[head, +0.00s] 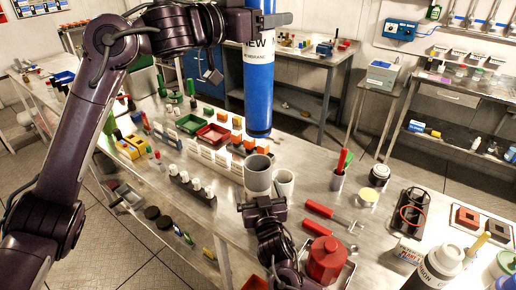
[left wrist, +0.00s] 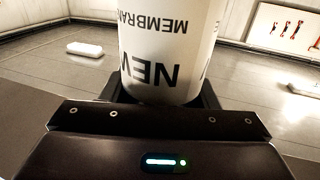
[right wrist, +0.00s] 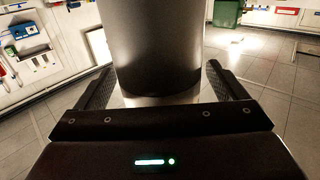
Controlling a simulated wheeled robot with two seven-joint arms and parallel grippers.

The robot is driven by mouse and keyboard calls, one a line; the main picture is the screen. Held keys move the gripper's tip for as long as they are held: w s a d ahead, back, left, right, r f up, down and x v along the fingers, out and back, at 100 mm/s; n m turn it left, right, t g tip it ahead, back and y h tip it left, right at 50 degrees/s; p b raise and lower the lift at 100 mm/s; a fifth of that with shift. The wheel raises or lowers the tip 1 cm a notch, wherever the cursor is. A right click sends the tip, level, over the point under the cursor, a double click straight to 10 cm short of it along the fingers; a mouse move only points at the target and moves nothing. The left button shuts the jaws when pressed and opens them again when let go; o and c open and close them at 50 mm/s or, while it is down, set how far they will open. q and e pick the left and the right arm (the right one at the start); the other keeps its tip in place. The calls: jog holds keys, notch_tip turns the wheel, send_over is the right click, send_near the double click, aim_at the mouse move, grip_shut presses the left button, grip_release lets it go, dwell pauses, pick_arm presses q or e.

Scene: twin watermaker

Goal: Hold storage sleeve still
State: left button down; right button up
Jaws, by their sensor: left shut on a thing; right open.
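A blue cylinder with a white band reading "NEW MEMBRANE" (head: 260,95) hangs upright above the bench. My left gripper (head: 264,19) is shut around its upper part; the white lettered band fills the left wrist view (left wrist: 165,55). A grey open-topped tube, apparently the storage sleeve (head: 257,176), stands upright on the bench below and slightly left of the blue cylinder's lower end. My right gripper (head: 263,204) is open at the near side of this sleeve. In the right wrist view the sleeve (right wrist: 155,50) stands between the two spread fingers. Its far side is hidden.
A second grey cup (head: 284,184) stands close to the sleeve's right. A row of white-capped vials (head: 195,187) is to the left. Red and green trays (head: 213,134) are behind.

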jog(key=shift+c, duration=0.3)
jog(key=c, duration=1.3)
jog(key=shift+o, duration=0.2)
jog(key=o, duration=1.1)
jog(key=shift+o, duration=0.2)
jog(key=c, duration=1.1)
jog(key=shift+c, duration=0.2)
